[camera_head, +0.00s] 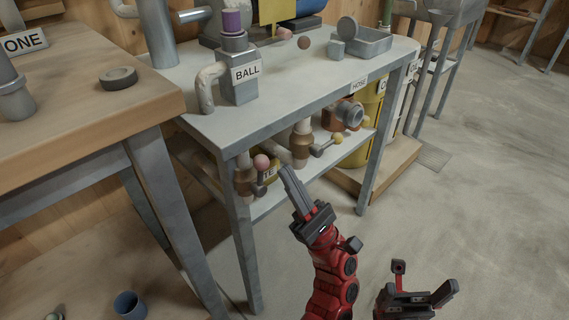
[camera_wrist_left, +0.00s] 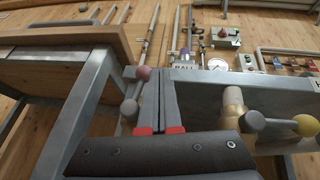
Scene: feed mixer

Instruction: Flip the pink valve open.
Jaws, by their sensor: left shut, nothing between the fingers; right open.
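The pink valve (camera_head: 261,162) has a ball-ended handle on a pipe under the grey bench, near its front left leg. Its pink ball also shows in the left wrist view (camera_wrist_left: 143,73), just left of my fingertips, with the grey lever running down below it. My left gripper (camera_head: 287,172) is shut and empty, its fingers just right of the pink ball in the head view. Whether they touch the handle I cannot tell. My right gripper (camera_head: 421,280) is open and empty over the floor at the bottom, away from the bench.
A yellow-knobbed valve (camera_head: 338,139) is on a pipe to the right under the grey bench (camera_head: 290,85). The bench's front left leg (camera_head: 243,245) stands close to the pink valve. A wooden table (camera_head: 80,85) is at the left.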

